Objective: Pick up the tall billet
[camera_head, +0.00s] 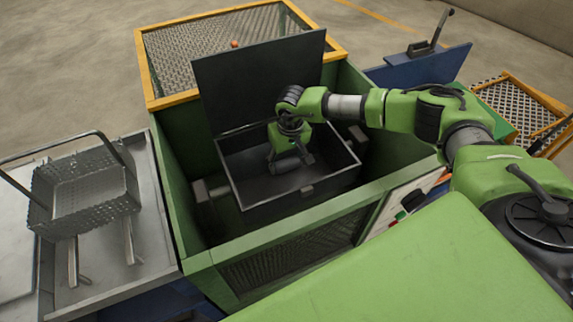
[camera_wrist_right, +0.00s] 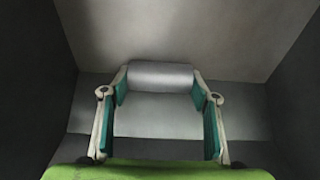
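My right gripper (camera_head: 290,162) reaches down into a dark open box (camera_head: 265,205) inside the green furnace housing. In the right wrist view its two fingers (camera_wrist_right: 160,82) stand wide apart, one at each end of a grey metal cylinder (camera_wrist_right: 160,75), which looks like a billet lying on its side. The cylinder fills the space between the fingertips. It also shows low at the gripper in the head view (camera_head: 287,166). Whether the fingers press on it I cannot tell. No second billet is visible. My left gripper is not in view.
The dark box walls surround the gripper, with a raised dark lid (camera_head: 255,80) behind it. The green housing (camera_head: 178,190) encloses the box. A perforated basket (camera_head: 85,185) stands on a metal table at left. A yellow-framed mesh (camera_head: 215,38) lies behind.

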